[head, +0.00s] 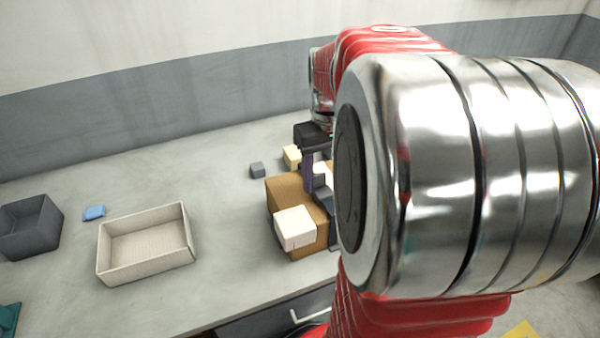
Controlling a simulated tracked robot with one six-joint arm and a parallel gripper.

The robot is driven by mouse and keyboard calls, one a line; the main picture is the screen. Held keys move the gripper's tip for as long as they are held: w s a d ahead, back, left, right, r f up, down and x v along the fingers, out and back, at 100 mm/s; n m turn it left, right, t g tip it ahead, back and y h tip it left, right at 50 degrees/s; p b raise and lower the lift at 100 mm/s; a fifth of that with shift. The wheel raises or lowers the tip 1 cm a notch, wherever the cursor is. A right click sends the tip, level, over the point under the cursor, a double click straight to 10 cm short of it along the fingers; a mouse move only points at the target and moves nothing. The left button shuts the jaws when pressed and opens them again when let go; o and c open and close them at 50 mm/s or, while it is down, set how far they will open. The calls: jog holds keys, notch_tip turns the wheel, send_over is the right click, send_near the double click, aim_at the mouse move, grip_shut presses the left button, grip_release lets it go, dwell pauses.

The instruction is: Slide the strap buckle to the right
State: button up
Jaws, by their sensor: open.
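A brown box (284,192) stands on the grey table, partly hidden behind my arm. A white block (295,228) sits at its near left corner. A dark grey piece (324,196), perhaps part of the strap or its buckle, shows over the box beside my arm. I cannot make out the buckle for certain. My gripper (309,186) points down at the box's top, close to the dark grey piece, with one purple finger showing. It is open, and I see nothing held. Whether it touches anything is hidden.
A beige tray (147,268) stands empty left of the box. A small grey cube (257,170) and a yellow block (291,154) lie behind the box. My arm covers the right side.

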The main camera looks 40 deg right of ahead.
aim_at(323, 191)
jog(key=shift+f, duration=1.85)
jog(key=shift+c, duration=0.3)
grip_shut()
